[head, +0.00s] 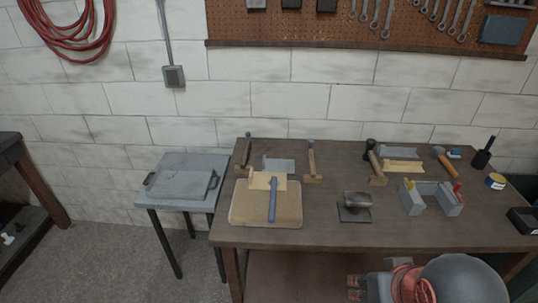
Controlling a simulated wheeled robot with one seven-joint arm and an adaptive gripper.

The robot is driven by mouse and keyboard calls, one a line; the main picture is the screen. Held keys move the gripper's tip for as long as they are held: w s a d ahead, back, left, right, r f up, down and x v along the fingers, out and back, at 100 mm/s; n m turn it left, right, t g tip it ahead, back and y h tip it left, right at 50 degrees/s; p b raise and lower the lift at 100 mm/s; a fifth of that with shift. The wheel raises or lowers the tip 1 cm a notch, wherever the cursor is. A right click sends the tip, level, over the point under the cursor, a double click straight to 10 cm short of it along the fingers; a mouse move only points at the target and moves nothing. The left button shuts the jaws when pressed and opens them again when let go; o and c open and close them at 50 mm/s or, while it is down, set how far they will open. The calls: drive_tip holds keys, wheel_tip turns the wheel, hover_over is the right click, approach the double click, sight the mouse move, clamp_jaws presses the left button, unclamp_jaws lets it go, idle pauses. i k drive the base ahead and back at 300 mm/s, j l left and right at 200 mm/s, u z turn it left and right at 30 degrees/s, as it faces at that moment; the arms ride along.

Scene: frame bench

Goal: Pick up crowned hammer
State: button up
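Several hammer-like tools are on the bench, and I cannot tell by a crown mark which is the crowned hammer. A blue-handled tool (272,203) lies on a tan pad (240,216), its upper end over a pale wood piece (256,181). An orange-handled tool (441,158) lies at the back right. Wooden-handled tools are at the back left (244,157), back middle (311,158) and right of centre (376,166). Grey and red parts of my arm show at the bottom edge, below the bench front; nothing visible is held. My finger state is unclear.
A grey side table (166,163) with a flat handled tray (181,187) stands left of the bench (320,233). A dark block on a plate (355,208) and a grey fixture (430,198) sit near the front. A can (495,181) and black holder (482,158) are right.

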sight(248, 146)
drive_tip(key=i+j+z, duration=0.25)
drive_tip(key=j, duration=0.85)
drive_tip(key=j+z, duration=0.25)
drive_tip(key=j, duration=0.85)
drive_tip(key=i+j+z, duration=0.15)
drive_tip(key=j, duration=0.25)
drive_tip(key=i+j+z, duration=0.15)
drive_tip(key=j, duration=0.25)
drive_tip(key=i+j+z, duration=0.2)
drive_tip(key=j, duration=0.25)
drive_tip(key=j+z, duration=0.15)
drive_tip(key=j, duration=0.3)
drive_tip(key=i+j, duration=0.3)
